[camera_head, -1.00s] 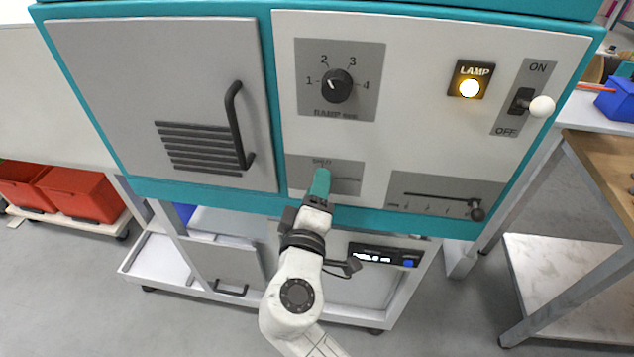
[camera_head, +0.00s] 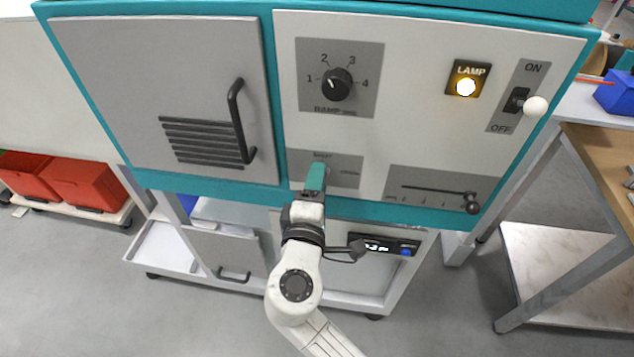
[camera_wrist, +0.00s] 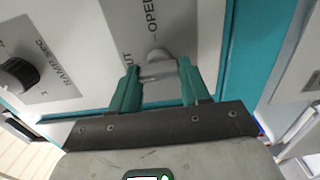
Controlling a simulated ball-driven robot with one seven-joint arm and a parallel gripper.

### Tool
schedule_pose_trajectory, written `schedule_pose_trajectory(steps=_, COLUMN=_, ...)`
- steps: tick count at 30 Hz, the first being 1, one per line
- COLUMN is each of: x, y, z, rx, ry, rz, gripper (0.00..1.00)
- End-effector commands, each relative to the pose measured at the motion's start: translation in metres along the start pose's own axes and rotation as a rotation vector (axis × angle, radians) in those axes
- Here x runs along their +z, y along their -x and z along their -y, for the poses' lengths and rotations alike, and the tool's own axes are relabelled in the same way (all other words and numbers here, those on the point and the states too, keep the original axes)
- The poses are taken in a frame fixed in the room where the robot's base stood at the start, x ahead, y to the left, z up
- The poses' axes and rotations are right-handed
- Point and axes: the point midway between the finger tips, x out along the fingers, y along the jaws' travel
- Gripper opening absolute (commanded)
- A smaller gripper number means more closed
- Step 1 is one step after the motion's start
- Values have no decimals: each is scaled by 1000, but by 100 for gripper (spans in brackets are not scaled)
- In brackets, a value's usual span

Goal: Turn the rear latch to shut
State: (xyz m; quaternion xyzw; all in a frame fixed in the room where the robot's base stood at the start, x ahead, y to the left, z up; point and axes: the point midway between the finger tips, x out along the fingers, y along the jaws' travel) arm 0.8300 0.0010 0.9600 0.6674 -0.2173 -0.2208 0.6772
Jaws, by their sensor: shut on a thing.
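The latch (camera_wrist: 157,66) is a small grey knob with a grip part between my fingertips in the wrist view. Its grey plate (camera_head: 345,168) sits low on the white panel, with one label above the gripper and one to the right in the head view. In the wrist view "OPEN" is at the top and a label ending in "UT" is partly hidden by the left finger. My gripper (camera_head: 316,170) has teal fingers and is shut on the latch; it also shows in the wrist view (camera_wrist: 158,82). In the head view my fingers hide the latch. Its exact angle is hard to tell.
A ramp dial (camera_head: 336,84) is above the latch. A slider (camera_head: 471,203) lies to the right, and a white-tipped toggle switch (camera_head: 535,106) and lit lamp (camera_head: 466,86) higher up. A door handle (camera_head: 239,120) juts out at left. A cart (camera_head: 165,247) stands below.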

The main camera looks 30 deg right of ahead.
Motion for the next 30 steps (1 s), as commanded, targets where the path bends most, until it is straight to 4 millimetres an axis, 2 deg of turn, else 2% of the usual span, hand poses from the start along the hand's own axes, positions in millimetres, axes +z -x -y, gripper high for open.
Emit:
schedule_pose_trajectory(steps=3, x=-3, y=-1, z=-3, rx=6, ry=-1, rz=-7, gripper=16)
schedule_pose_trajectory(steps=4, x=-3, y=-1, z=-3, rx=6, ry=-1, rz=-7, gripper=47)
schedule_pose_trajectory(steps=12, x=-2, y=0, z=-2, rx=3, ry=-1, rz=-4, gripper=72)
schedule_pose_trajectory(steps=22, x=-1, y=6, z=0, rx=1, ry=0, rz=-5, gripper=72)
schedule_pose_trajectory(steps=26, x=-1, y=25, z=1, rx=1, ry=0, rz=-6, gripper=72)
schedule_pose_trajectory(steps=30, x=-2, y=53, z=1, rx=2, ry=0, rz=-7, gripper=72)
